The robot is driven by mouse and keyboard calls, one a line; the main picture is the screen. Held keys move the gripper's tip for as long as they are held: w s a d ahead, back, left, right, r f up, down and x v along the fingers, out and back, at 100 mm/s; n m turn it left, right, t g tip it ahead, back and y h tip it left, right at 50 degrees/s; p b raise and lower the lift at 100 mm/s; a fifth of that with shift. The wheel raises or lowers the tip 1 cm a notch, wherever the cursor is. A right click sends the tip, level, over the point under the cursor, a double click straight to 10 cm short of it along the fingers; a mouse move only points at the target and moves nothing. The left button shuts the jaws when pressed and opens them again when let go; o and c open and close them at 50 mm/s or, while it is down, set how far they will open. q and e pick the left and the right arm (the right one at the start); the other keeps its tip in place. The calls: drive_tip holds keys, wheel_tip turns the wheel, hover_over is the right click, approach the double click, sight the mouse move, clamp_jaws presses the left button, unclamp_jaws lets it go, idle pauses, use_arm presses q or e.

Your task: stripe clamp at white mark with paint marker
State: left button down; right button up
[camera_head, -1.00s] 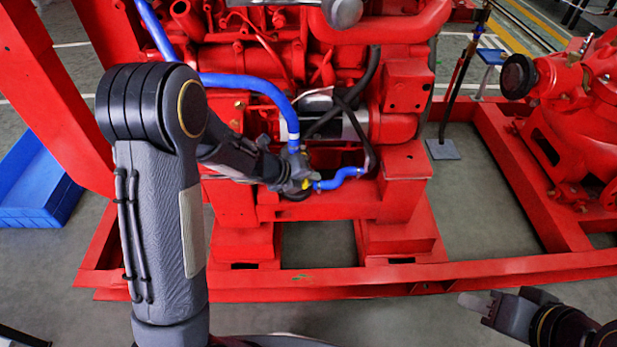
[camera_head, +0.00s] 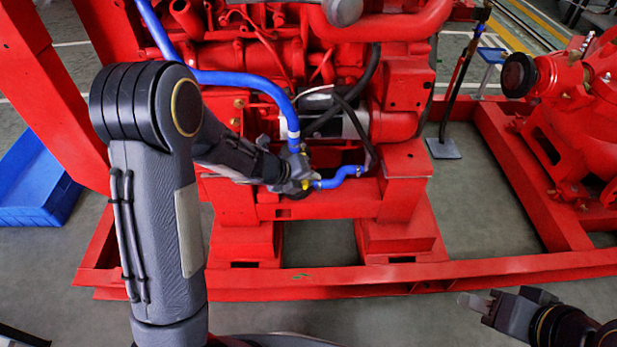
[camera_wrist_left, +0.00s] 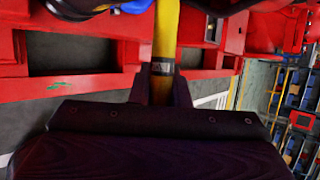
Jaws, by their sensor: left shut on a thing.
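My left gripper (camera_head: 298,184) is at the bent lower part of the blue hose (camera_head: 244,82), in front of the red engine. It is shut on the yellow paint marker (camera_wrist_left: 166,32), which runs from between the fingers (camera_wrist_left: 162,80) to the top edge of the left wrist view. Its tip is out of that view. A small yellow spot shows at the gripper in the head view. A pale band (camera_head: 293,135) crosses the hose just above the gripper. I cannot make out the clamp. My right gripper (camera_head: 474,300) is low at the right, away from the engine; its opening is unclear.
The red engine block (camera_head: 240,195) and its base rail (camera_head: 330,283) lie around and below my left gripper. A black cable (camera_head: 367,80) hangs right of the hose. A blue crate (camera_head: 35,180) stands on the floor at the left. The floor in front is clear.

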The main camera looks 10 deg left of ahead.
use_arm(q)
drive_tip(key=shift+s+d+b, duration=0.25)
drive_tip(key=shift+s+b, duration=0.1)
drive_tip(key=shift+s, duration=0.45)
drive_tip(key=shift+s+d+b, duration=0.2)
drive_tip(key=shift+s+b, duration=0.2)
drive_tip(key=shift+s, duration=0.4)
drive_tip(key=shift+s+d+b, duration=0.25)
drive_tip(key=shift+s+b, duration=0.1)
drive_tip(key=shift+s, duration=0.45)
